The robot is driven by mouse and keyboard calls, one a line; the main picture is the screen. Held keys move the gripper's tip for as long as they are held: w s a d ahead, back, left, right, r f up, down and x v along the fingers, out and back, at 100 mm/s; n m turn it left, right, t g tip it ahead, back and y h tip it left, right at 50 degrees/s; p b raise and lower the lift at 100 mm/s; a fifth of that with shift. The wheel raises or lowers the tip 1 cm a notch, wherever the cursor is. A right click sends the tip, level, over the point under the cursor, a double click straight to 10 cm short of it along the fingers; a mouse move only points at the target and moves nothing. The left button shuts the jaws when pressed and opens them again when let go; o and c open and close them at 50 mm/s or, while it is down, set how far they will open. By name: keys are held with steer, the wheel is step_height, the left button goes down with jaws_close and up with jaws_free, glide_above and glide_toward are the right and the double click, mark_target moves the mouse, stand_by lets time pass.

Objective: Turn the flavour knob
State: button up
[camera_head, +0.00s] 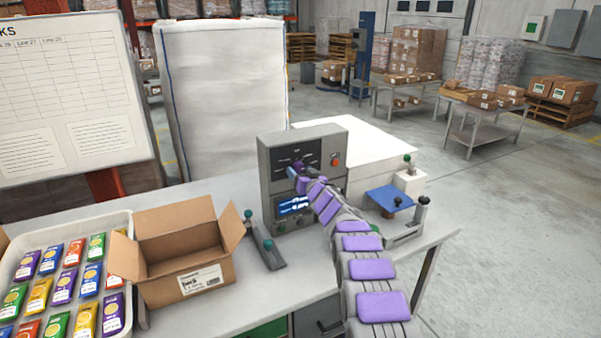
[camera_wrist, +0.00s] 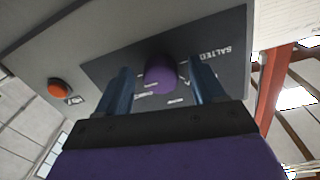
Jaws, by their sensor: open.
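The flavour knob (camera_wrist: 161,76) is a purple round knob on the dark label panel of a grey machine (camera_head: 267,196). The word "SALTED" shows on the panel to its right in the wrist view. My gripper (camera_wrist: 160,68) is open, with one blue-grey finger on each side of the knob and visible gaps between. In the head view my gripper (camera_head: 297,171) is up at the machine's front panel, and it largely hides the knob there. The way the knob points cannot be made out.
An orange-red button (camera_head: 335,162) sits right of the panel, and a lit display (camera_head: 293,207) is below. A small lever unit (camera_head: 262,243) stands left of the machine. An open cardboard box (camera_head: 196,266) and a tray of coloured packets (camera_head: 122,222) are further left. A blue plate (camera_head: 388,197) is right.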

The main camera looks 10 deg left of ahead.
steer(key=shift+w+r, duration=0.1)
steer(key=shift+w, duration=0.05)
steer(key=c, duration=1.1)
